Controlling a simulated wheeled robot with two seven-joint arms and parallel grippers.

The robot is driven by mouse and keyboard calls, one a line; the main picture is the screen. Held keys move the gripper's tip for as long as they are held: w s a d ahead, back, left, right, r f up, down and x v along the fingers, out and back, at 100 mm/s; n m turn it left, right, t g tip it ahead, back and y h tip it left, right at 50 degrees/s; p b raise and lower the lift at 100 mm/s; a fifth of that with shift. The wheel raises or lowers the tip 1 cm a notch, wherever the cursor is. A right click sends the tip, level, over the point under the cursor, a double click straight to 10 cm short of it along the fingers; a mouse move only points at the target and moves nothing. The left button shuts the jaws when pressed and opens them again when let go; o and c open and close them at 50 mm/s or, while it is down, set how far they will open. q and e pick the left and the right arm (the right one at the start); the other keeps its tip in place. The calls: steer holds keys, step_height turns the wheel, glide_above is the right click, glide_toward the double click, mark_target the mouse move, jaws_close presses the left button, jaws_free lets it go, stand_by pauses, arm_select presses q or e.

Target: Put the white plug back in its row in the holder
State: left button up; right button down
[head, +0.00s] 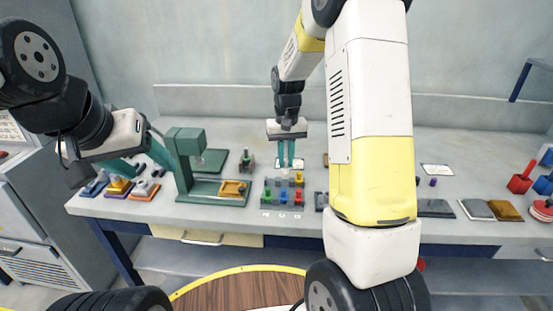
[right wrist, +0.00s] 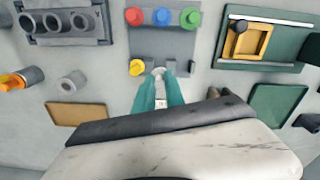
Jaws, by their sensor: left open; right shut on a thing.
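The grey holder (head: 267,184) stands on the bench in the head view; it is also at the top of the right wrist view (right wrist: 147,43). One row holds red (right wrist: 133,16), blue (right wrist: 161,16) and green (right wrist: 190,18) plugs. A yellow plug (right wrist: 136,67) sits in the other row. My right gripper (head: 286,165) points down over that row, its teal fingers shut on the white plug (right wrist: 158,74), beside the yellow one. I cannot tell whether the plug's lower end is in the holder. My left gripper (head: 138,163) is open and empty, off to the left.
A green press-like stand (head: 186,155) with a yellow block on its base (head: 232,188) is left of the holder. A grey rack with round sockets (right wrist: 65,24) is on the holder's other side. Small coloured blocks (head: 119,187) lie at the bench's left end.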

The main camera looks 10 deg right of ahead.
mark_target(286, 167)
steer(key=shift+f, duration=1.75)
steer(key=shift+f, duration=0.25)
steer(key=shift+f, duration=0.25)
steer(key=c, duration=1.4)
jaws_free()
